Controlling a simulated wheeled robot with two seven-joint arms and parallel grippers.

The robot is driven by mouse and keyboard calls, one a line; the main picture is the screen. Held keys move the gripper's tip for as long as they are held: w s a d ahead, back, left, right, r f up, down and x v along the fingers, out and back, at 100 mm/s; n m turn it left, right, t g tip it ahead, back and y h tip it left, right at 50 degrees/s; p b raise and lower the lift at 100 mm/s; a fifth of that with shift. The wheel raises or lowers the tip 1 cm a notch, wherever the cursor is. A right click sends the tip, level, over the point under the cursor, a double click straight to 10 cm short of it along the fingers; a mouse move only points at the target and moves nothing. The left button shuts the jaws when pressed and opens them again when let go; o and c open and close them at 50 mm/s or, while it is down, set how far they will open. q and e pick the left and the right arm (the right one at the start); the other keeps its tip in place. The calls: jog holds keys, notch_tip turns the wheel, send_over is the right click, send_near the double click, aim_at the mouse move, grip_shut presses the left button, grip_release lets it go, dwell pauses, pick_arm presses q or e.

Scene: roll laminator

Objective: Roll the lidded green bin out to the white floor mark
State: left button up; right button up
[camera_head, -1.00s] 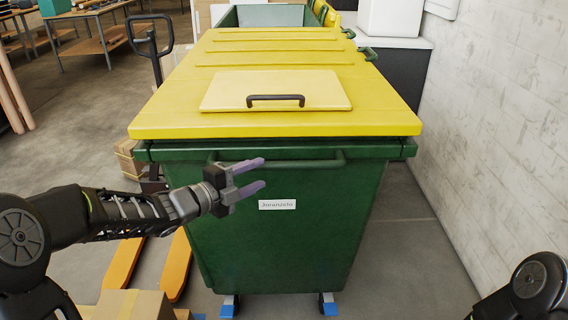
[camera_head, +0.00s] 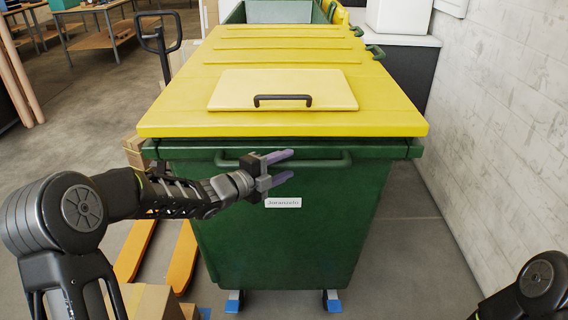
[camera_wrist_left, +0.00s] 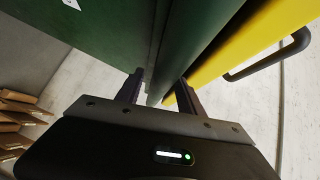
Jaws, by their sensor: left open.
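The green bin (camera_head: 290,235) stands upright in front of me under a yellow lid (camera_head: 190,118) that is down. A green bar handle (camera_head: 325,163) runs across its upper front. My left gripper (camera_head: 291,164) is open, its fingers pointing right in front of this handle. In the left wrist view its fingers (camera_wrist_left: 160,92) stand on either side of a green edge of the bin, with the yellow lid (camera_wrist_left: 235,48) close by; I cannot tell whether they touch. My right gripper is out of view. No white floor mark shows.
Blue pieces (camera_head: 234,304) sit at the bin's front wheels. An orange-forked pallet truck (camera_head: 182,258) and cardboard boxes (camera_head: 150,302) are at left. A white block wall (camera_head: 500,130) runs along the right, with a strip of bare floor (camera_head: 410,250) beside the bin.

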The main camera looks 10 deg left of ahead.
pick_arm(q)
jog(key=shift+c, duration=0.3)
grip_shut()
dwell(1.2)
